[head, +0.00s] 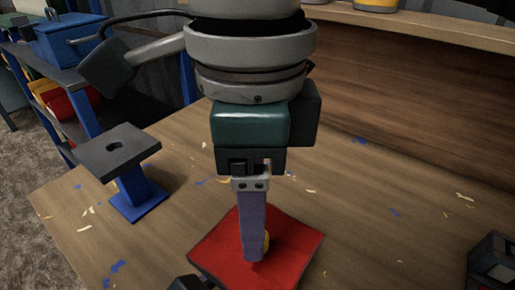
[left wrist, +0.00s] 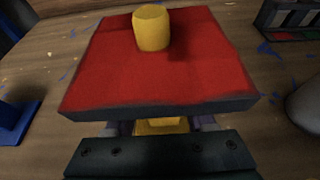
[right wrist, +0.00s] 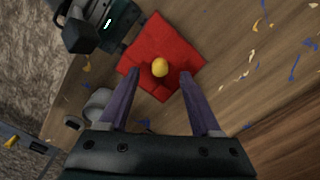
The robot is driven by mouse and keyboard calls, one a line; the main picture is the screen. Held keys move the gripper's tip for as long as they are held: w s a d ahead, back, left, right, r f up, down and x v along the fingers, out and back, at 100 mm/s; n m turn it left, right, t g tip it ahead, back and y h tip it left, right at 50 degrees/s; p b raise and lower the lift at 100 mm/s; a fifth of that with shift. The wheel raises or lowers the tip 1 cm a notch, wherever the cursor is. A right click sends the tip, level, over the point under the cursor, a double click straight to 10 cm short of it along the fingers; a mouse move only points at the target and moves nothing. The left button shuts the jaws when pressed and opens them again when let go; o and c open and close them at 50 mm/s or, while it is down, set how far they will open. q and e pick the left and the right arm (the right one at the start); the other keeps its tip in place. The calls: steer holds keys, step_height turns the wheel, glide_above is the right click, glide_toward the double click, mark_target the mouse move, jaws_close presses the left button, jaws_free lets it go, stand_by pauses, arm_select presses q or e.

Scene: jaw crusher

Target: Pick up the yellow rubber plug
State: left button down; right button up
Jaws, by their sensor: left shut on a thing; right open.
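The yellow rubber plug (left wrist: 151,28) stands upright on a red-topped square plate (left wrist: 95,75). The plug also shows in the right wrist view (right wrist: 160,67), and mostly behind a finger in the head view (head: 266,243). My left gripper (left wrist: 160,128) is shut on a yellow part at the plate's near edge; in the head view only a dark bit of it shows at the bottom. My right gripper (right wrist: 160,118) is open and empty, pointing down over the plate. The plug appears ahead between its spread purple fingers. I see no contact with the plug.
A blue stand (head: 138,195) with a dark holed top plate is at the left of the wooden table (head: 370,215). A dark compartment box (head: 490,262) is at the right. Small coloured chips lie scattered. A wooden back panel and shelf rise behind.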

steer(key=shift+f, duration=1.6)
jaws_close()
